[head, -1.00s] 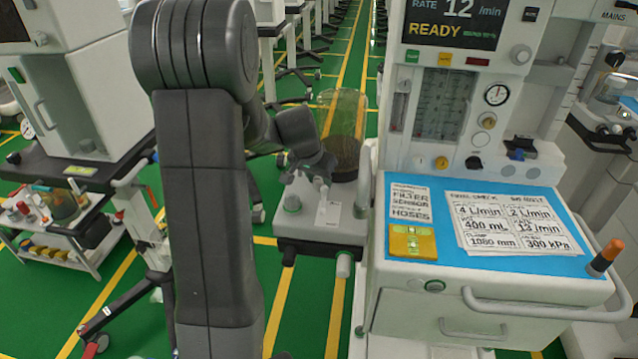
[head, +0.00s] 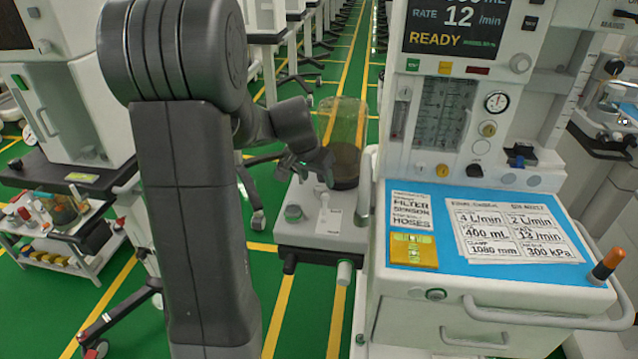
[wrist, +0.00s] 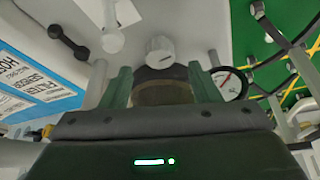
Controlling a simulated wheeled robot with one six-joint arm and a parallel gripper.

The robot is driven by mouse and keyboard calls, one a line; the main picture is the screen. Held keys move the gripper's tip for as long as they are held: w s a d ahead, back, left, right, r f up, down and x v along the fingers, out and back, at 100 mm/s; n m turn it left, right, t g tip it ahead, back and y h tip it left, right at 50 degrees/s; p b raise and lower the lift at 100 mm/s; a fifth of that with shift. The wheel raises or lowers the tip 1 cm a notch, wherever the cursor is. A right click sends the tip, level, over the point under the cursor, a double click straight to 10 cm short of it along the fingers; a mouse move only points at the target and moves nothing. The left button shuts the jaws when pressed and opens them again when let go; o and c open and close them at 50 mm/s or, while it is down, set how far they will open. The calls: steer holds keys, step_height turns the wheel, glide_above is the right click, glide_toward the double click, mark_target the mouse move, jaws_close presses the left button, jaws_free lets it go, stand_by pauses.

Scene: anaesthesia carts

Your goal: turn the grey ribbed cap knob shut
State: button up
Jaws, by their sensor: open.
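The grey ribbed cap knob (wrist: 160,50) shows in the wrist view, near the top centre, with a short dark mark on its face. My gripper (wrist: 160,78) is open. Its two green-grey fingers stand left and right below the cap, with nothing clearly held between them. The cap appears beyond the fingertips, and I see no contact. In the head view my gripper (head: 308,168) is over the back of the small grey side unit (head: 320,235), close to the clear canister (head: 343,125). I cannot make out the cap for certain there.
A pressure gauge (wrist: 230,84) is just right of the fingers in the wrist view. A white lever (head: 324,208) stands on the side unit. The anaesthesia machine with its blue worktop (head: 460,265) is close on the right. Another cart (head: 75,170) stands left.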

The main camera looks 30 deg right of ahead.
mark_target(320, 187)
steer(key=v, duration=0.9)
steer(key=shift+r, duration=0.15)
steer(key=x, duration=1.4)
steer(key=shift+a, duration=0.1)
steer(key=shift+a+r, duration=0.1)
steer(key=shift+r, duration=0.05)
